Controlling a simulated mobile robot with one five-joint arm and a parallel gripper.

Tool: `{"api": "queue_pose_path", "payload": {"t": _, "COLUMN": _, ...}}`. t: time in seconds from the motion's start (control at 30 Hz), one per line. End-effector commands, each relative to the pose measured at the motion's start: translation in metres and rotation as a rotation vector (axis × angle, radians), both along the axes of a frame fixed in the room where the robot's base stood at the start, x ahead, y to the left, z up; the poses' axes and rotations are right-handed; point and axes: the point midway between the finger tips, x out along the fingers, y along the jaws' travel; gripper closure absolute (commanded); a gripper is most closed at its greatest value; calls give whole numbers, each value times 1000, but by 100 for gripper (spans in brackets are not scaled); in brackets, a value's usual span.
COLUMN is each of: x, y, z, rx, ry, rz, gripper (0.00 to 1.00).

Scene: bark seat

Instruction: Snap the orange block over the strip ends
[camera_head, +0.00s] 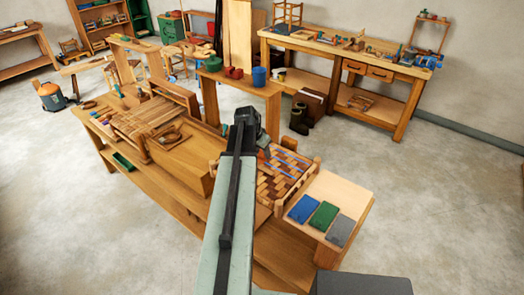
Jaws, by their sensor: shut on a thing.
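The woven bark seat (274,190) sits at the right end of the long workbench, with brown and tan strips and a few blue pieces on it. Its wooden frame has posts standing up at the corners. My gripper (264,152) is at the far end of my arm, over the seat's back left part. My arm covers the left side of the seat.
A pale board (342,190) right of the seat holds a blue pad (303,208), a green pad (323,215) and a grey pad (341,230). Open floor lies to the right.

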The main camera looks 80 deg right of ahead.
Motion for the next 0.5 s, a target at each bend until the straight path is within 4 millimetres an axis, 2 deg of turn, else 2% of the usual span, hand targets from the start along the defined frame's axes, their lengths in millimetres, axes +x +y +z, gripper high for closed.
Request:
{"api": "queue_pose_path", "payload": {"t": 0.03, "x": 1, "y": 0, "z": -13, "rx": 0, "ry": 0, "rz": 1, "gripper": 99}}
{"api": "queue_pose_path", "payload": {"t": 0.23, "x": 2, "y": 0, "z": -35, "rx": 0, "ry": 0, "rz": 3, "gripper": 99}}
{"api": "queue_pose_path", "payload": {"t": 0.5, "x": 3, "y": 0, "z": -45, "rx": 0, "ry": 0, "rz": 3, "gripper": 99}}
